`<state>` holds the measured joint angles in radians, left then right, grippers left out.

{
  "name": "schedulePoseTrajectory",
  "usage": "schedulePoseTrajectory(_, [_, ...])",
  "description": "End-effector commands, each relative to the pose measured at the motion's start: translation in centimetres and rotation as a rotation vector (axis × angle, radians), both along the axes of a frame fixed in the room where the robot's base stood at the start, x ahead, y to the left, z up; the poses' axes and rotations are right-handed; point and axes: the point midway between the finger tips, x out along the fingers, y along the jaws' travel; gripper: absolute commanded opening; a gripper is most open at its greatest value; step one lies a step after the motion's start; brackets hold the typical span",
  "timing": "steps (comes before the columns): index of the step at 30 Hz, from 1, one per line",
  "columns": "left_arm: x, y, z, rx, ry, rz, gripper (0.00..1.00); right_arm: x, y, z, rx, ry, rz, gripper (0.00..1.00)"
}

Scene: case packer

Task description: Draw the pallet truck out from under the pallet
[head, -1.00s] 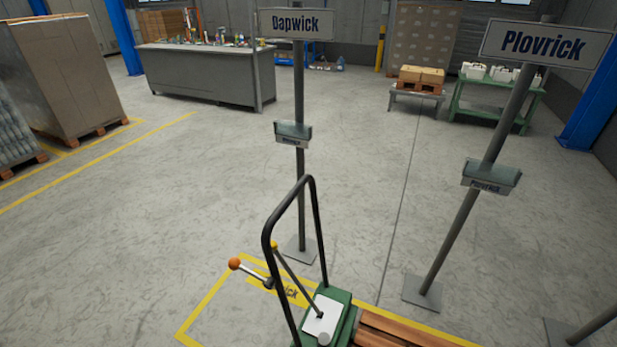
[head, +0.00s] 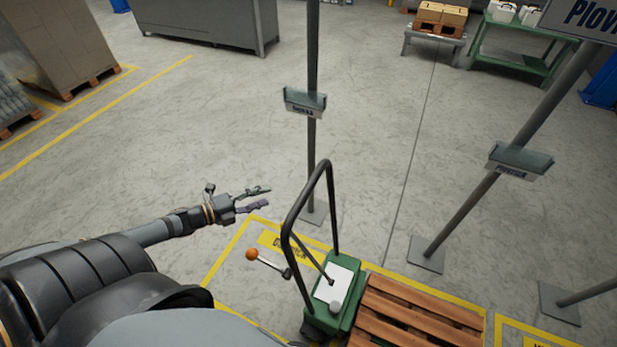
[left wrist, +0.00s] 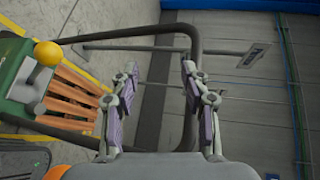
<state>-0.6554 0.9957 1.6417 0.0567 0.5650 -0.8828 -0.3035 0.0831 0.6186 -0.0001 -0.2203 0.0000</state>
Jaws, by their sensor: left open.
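The green pallet truck (head: 318,318) stands at the lower middle of the head view, with a black hoop handle (head: 290,218) and a lever tipped with an orange ball (head: 252,254). The wooden pallet (head: 420,318) lies directly to its right; the truck's forks are hidden. My left gripper (head: 262,198) is open and empty, left of the handle and apart from it. In the left wrist view the black handle (left wrist: 195,120) shows beyond the open fingers, and the orange ball (left wrist: 47,53) is at the left. My right gripper is not in view.
A signpost (head: 312,150) stands just behind the handle and another post (head: 490,185) stands to the right. Yellow floor lines (head: 228,255) frame the bay. Open floor lies left of the truck.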

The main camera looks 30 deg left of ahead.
Motion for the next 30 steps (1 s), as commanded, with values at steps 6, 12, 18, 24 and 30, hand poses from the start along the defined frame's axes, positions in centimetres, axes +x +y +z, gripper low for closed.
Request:
schedulePoseTrajectory(6, [-1.0, -5.6, 5.5, 0.050, -0.129, -0.226, 0.47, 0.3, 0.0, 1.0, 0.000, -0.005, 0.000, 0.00])
schedulePoseTrajectory(12, [-0.4, -6.2, 5.1, 0.049, -0.135, -0.229, 0.47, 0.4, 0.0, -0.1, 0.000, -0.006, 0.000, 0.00])
schedulePoseTrajectory(18, [2.4, -8.5, 3.8, 0.049, -0.138, -0.228, 0.47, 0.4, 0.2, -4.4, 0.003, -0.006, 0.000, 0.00])
schedulePoseTrajectory(24, [4.8, -10.7, 3.3, 0.051, -0.135, -0.227, 0.47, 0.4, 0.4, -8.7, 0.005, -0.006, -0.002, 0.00])
schedulePoseTrajectory(30, [6.3, -11.9, 3.4, 0.051, -0.133, -0.227, 0.47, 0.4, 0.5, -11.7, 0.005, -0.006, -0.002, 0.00])
